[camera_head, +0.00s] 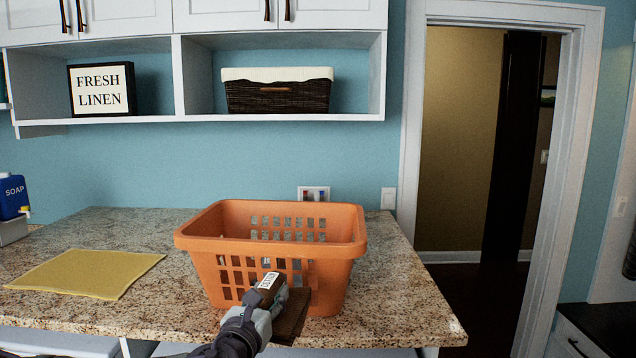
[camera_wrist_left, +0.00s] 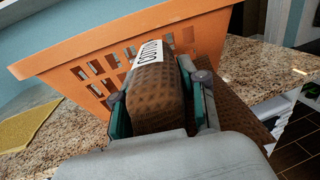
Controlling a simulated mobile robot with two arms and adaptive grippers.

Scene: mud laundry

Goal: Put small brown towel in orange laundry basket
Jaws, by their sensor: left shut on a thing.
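The orange laundry basket (camera_head: 330,275) stands upright on the granite counter. It also shows in the left wrist view (camera_wrist_left: 110,52). My left gripper (camera_head: 268,302) is in front of the basket's near wall, below its rim. It is shut on the small brown towel (camera_head: 292,318), which has a white label and hangs down to the right of the fingers. In the left wrist view the brown towel (camera_wrist_left: 157,100) is bunched between the two fingers, outside the basket. Whether the towel touches the basket wall I cannot tell. My right gripper is not in view.
A yellow cloth (camera_head: 85,272) lies flat on the granite counter (camera_head: 400,300), left of the basket. A blue soap container (camera_head: 12,197) stands at the far left. Shelves with a dark wicker basket (camera_head: 277,95) and a sign (camera_head: 101,90) are above. The space directly above the orange basket is clear.

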